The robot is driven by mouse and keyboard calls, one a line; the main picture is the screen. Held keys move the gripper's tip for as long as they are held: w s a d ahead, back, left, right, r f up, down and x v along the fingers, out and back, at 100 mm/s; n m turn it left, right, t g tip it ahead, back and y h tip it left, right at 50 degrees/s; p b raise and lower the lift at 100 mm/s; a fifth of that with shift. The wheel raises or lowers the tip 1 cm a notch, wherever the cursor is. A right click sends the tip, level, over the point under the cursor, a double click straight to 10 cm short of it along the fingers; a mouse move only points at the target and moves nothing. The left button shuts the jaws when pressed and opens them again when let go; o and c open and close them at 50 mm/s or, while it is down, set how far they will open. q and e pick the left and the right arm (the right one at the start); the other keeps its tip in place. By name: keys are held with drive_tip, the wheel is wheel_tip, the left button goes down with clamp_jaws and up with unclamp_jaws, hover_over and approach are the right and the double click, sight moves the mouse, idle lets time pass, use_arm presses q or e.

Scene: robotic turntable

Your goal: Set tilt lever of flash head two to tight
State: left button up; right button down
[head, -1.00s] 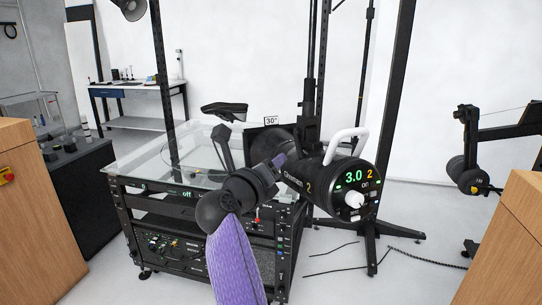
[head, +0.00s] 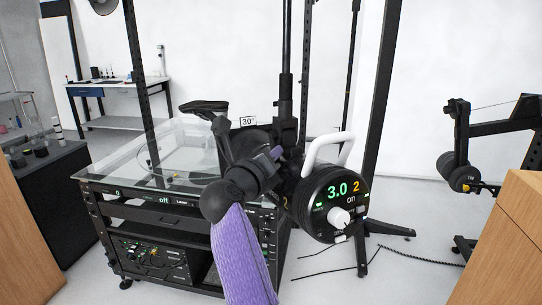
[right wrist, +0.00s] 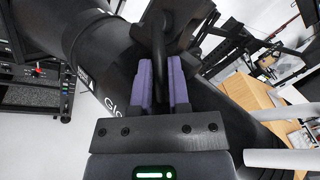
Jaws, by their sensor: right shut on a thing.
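Flash head two (head: 338,205) is a black cylinder whose round front face shows 3.0, a yellow 2 and "on", with a white knob. A white handle (head: 327,150) rises from its top. My right gripper (head: 275,153) is at the left side of the flash head, its arm in a purple sleeve. In the right wrist view, its purple fingers (right wrist: 161,82) are shut on a thin black bar, which looks like the tilt lever (right wrist: 160,40). The lever's marking is not readable, and in the head view my gripper hides the lever. My left gripper is out of view.
A glass-topped turntable rack (head: 115,180) stands at the left behind my arm. A 30° sign (head: 248,121) shows behind my gripper. A black stand (head: 385,110) rises behind the flash head. Wooden cabinets stand at left and right (head: 505,245). Cables lie on the floor.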

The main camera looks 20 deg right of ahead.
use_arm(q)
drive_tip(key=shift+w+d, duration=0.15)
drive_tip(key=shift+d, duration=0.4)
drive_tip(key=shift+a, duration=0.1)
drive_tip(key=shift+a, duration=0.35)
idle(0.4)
